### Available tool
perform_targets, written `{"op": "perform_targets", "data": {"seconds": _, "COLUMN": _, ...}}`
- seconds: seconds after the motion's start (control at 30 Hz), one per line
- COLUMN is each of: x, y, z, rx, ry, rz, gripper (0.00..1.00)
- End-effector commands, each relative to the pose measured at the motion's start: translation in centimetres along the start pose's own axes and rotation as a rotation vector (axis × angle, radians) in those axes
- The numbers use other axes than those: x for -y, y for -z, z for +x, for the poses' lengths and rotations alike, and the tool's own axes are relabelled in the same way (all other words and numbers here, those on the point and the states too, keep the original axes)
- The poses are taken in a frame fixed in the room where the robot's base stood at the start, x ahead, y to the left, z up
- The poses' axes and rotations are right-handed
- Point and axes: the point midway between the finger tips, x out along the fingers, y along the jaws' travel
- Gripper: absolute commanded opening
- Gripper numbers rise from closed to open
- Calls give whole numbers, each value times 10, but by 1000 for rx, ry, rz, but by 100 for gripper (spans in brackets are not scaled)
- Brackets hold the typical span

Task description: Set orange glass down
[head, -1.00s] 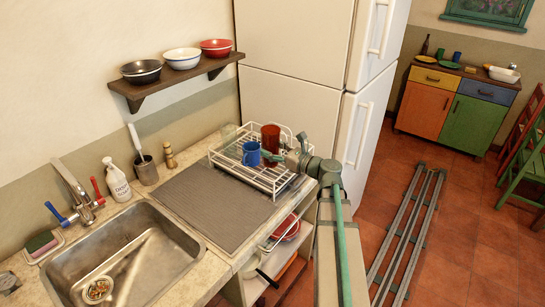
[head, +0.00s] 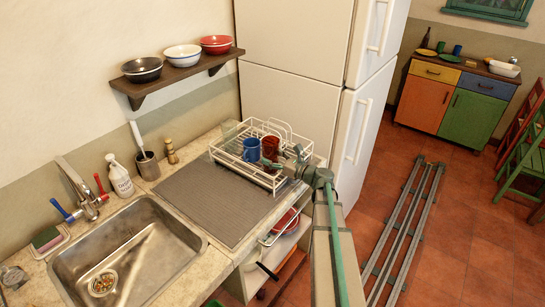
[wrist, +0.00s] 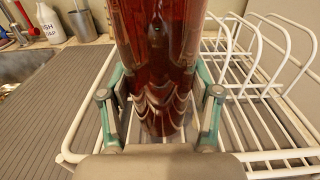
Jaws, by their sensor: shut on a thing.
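The orange glass (head: 270,148) is reddish-amber and see-through, and stands upright at the white dish rack (head: 270,187), right beside the blue mug (head: 251,150). My gripper (head: 277,164) reaches in from the right and is shut around the glass's lower part. In the wrist view the glass (wrist: 157,50) fills the middle, between the two green-grey fingers of my gripper (wrist: 160,108). The rack's wires (wrist: 250,120) show to its right and below. Whether the glass's base touches the rack cannot be told.
A ribbed grey mat (head: 213,202) lies bare left of the rack. Upright white wire loops (wrist: 268,45) stand right of the glass in the wrist view. The fridge (head: 290,85) rises close behind the rack. A clear glass (head: 231,131) is at the rack's back left.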

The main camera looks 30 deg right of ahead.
Motion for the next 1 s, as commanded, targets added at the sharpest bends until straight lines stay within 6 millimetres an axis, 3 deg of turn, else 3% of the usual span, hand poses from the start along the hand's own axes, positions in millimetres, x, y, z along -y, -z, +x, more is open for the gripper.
{"op": "perform_targets", "data": {"seconds": 0.33, "x": 0, "y": 5, "z": 0, "rx": 1, "ry": 0, "rz": 0, "gripper": 0}}
{"op": "perform_targets", "data": {"seconds": 0.37, "x": 0, "y": 4, "z": 0, "rx": 0, "ry": 0, "rz": 0, "gripper": 68}}
{"op": "perform_targets", "data": {"seconds": 0.5, "x": 0, "y": 3, "z": 0, "rx": 0, "ry": 0, "rz": 0, "gripper": 88}}
{"op": "perform_targets", "data": {"seconds": 0.9, "x": 0, "y": -2, "z": 0, "rx": 0, "ry": 0, "rz": 0, "gripper": 88}}
{"op": "perform_targets", "data": {"seconds": 1.0, "x": 0, "y": 1, "z": -10, "rx": 0, "ry": 2, "rz": -1, "gripper": 88}}
